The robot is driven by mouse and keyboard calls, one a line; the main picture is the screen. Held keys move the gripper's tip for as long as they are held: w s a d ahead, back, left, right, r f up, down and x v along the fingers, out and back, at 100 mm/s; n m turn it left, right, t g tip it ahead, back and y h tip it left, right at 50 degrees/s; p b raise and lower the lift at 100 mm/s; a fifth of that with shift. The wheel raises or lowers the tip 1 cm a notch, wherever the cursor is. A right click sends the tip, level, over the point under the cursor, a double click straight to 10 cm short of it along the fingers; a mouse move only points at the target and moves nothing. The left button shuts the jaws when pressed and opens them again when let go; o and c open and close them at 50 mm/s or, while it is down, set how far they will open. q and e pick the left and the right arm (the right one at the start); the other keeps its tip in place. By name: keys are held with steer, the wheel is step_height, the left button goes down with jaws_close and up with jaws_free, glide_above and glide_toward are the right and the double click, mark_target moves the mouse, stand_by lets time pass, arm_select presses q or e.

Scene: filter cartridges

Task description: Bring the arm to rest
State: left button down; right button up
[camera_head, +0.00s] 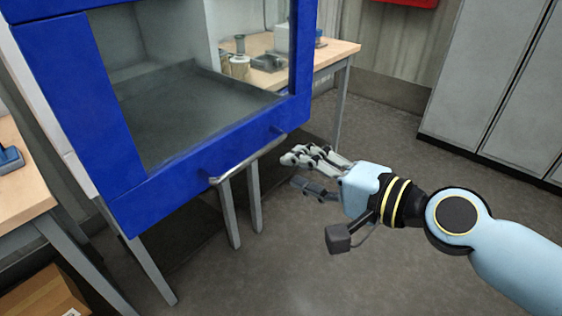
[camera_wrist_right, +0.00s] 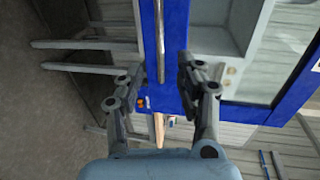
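My right arm (camera_head: 520,265), pale blue with black and yellow bands, comes in from the right edge in the head view. Its gripper (camera_head: 293,170) points left towards the blue-framed cabinet (camera_head: 215,150) and its silver bar handle (camera_head: 250,157). In the right wrist view the gripper (camera_wrist_right: 160,72) has its two fingers spread with nothing between them. The handle (camera_wrist_right: 160,40) shows beyond the fingertips, apart from them. My left gripper is in neither view.
Wooden benches stand left (camera_head: 22,180) and behind the cabinet (camera_head: 335,52). Grey lockers (camera_head: 485,80) stand at upper right. A cardboard box (camera_head: 45,295) is at lower left. The floor (camera_head: 395,145) around my right gripper is clear.

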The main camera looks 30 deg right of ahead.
steer(key=shift+s+d+r, duration=0.1)
steer(key=shift+s, duration=0.3)
steer(key=shift+w, duration=0.15)
steer(key=d+f+g+h+b, duration=0.1)
steer(key=d+f, duration=0.1)
steer(key=f, duration=0.7)
steer(key=d+f+g+h+b, duration=0.2)
steer(key=f, duration=0.7)
steer(key=s+d+f+n+g, duration=0.1)
steer(key=s+f, duration=0.2)
steer(key=f, duration=0.3)
steer(key=s+f+n+g+h+b, duration=0.1)
steer(key=s+f+n+g, duration=0.1)
steer(key=s+f, duration=0.35)
steer(key=s+d+f+n+g, duration=0.1)
steer(key=f, duration=0.7)
steer(key=s+f+n+g+h, duration=0.1)
steer(key=s+f+n+g, duration=0.2)
steer(key=s, duration=1)
steer(key=s+d+f+n+g+h+b, duration=0.1)
steer(key=s+f+n+g, duration=0.2)
steer(key=s+f+n, duration=0.4)
steer(key=s+f, duration=0.4)
steer(key=s, duration=0.2)
steer(key=shift+s+d+f+g, duration=0.3)
steer(key=shift+s+f+g, duration=0.1)
